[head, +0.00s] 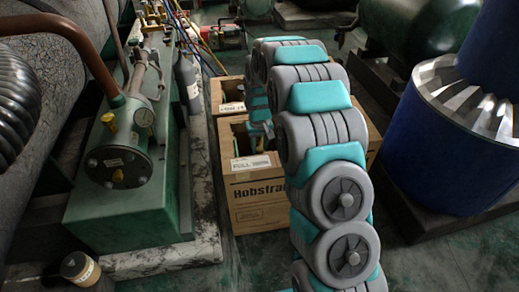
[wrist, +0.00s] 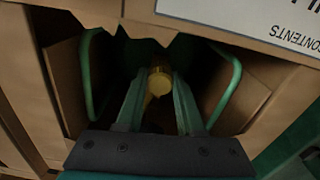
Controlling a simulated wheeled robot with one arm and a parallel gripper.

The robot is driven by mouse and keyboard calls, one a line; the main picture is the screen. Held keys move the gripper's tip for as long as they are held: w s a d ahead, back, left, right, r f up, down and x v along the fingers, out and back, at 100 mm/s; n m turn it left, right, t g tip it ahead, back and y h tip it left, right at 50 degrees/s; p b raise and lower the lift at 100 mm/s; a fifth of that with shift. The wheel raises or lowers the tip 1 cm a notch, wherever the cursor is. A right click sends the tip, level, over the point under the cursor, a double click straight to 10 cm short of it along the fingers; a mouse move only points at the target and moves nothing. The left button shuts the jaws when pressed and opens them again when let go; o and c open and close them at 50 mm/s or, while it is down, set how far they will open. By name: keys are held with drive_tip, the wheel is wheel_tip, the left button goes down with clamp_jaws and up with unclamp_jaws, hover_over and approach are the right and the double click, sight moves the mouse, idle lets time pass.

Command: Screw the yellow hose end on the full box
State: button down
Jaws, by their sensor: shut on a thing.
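The full box (head: 258,197) is an open cardboard carton with a white "FULL" label (head: 251,163), left of my arm in the head view. In the wrist view, its torn cardboard opening (wrist: 140,27) surrounds my gripper (wrist: 158,88). The two green fingers are shut on a yellow, brass-like piece, seemingly the yellow hose end (wrist: 159,78). Green curved bars (wrist: 236,82) stand on either side inside the box. The dark interior hides whether the yellow piece touches a valve or thread. In the head view my arm hides most of the gripper.
Another open carton (head: 229,91) with a "LOW" label stands behind the full box. A large blue drum (head: 440,150) stands right. Coloured hoses (head: 190,35) run at the back. Floor at the front right is clear.

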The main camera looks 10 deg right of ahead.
drive_tip(key=shift+f+m, duration=0.1)
drive_tip(key=shift+m, duration=0.5)
drive_tip(key=shift+c, duration=2.2)
unclamp_jaws()
